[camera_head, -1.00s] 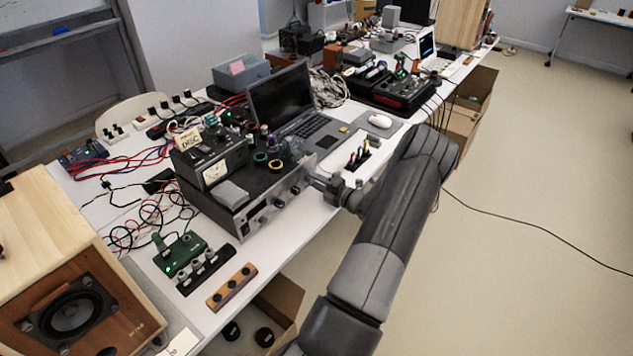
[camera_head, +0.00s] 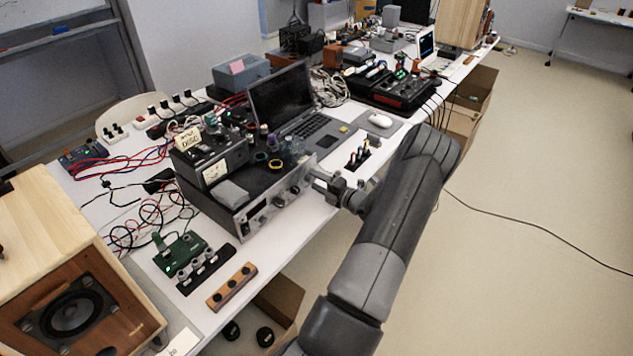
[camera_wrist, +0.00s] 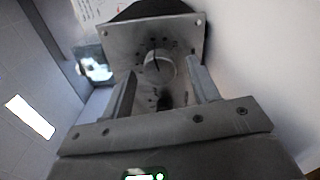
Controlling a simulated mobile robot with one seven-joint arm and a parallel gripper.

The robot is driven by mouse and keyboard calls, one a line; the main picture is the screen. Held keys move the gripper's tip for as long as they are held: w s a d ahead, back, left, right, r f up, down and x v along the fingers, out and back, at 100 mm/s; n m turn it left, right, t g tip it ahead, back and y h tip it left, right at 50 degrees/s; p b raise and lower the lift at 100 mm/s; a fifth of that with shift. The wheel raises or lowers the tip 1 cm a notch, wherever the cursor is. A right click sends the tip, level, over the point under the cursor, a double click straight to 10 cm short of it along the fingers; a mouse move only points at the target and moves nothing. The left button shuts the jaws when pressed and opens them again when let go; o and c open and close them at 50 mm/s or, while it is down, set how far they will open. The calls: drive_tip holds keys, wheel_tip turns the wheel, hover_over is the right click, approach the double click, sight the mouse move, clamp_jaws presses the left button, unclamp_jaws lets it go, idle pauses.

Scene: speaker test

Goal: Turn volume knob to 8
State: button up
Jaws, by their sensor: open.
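A grey metal amplifier (camera_head: 262,222) stands on the table, its front panel facing the aisle with several knobs along it. My gripper (camera_head: 314,181) is at the right end of that panel. In the wrist view, a round silver volume knob (camera_wrist: 160,68) sits on the panel (camera_wrist: 120,45), with dark marks around it. My open gripper (camera_wrist: 161,72) has one finger on each side of the knob, with gaps visible. Whether either finger touches it is unclear. The marks are too blurred to read a number. In the head view, my gripper hides the knob.
A green circuit board (camera_head: 180,252) and a wooden strip with knobs (camera_head: 232,287) lie left of the amplifier. A speaker (camera_head: 72,305) is at the lower left.

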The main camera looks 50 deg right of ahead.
drive_tip(key=s, duration=1)
